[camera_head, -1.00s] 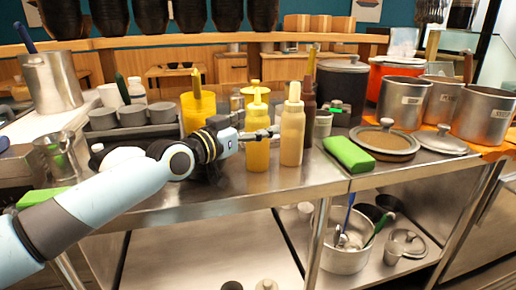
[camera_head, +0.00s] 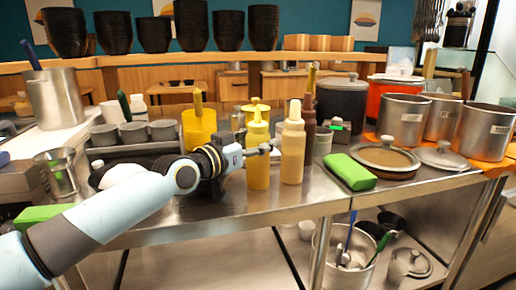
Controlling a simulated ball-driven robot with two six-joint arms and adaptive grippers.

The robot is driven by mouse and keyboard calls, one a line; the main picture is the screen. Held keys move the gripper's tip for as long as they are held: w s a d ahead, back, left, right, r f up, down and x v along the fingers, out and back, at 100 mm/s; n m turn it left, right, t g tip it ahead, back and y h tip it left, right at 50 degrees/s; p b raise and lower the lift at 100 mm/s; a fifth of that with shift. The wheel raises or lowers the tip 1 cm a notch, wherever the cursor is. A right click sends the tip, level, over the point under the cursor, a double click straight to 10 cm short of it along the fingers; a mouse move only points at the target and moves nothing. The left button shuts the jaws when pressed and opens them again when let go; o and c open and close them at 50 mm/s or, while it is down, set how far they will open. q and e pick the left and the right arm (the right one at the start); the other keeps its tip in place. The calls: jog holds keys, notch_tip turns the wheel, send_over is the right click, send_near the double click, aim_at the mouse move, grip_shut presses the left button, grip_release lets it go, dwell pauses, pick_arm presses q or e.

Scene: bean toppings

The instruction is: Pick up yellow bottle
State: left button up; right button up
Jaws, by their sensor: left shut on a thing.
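The yellow bottle (camera_head: 257,172) stands upright on the steel counter, with a yellow nozzle on top. My left gripper (camera_head: 260,150) comes from the left and is shut on the yellow bottle at its upper body. Its fingers reach across toward the beige bottle (camera_head: 293,155), which stands close on the right. Whether the fingertips touch the beige bottle I cannot tell. My right gripper is out of view.
A yellow container (camera_head: 199,128) stands behind my left gripper. A dark brown bottle (camera_head: 309,122) is behind the beige one. A green block (camera_head: 350,172) and a lidded pan (camera_head: 384,158) lie to the right. The counter's front strip is clear.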

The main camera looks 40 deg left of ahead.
pick_arm(q)
jog(key=shift+r, duration=0.45)
jog(key=s+d, duration=1.1)
jog(key=d, duration=0.2)
jog(key=shift+s+d+r+p, duration=0.3)
jog(key=shift+s+d+r, duration=0.05)
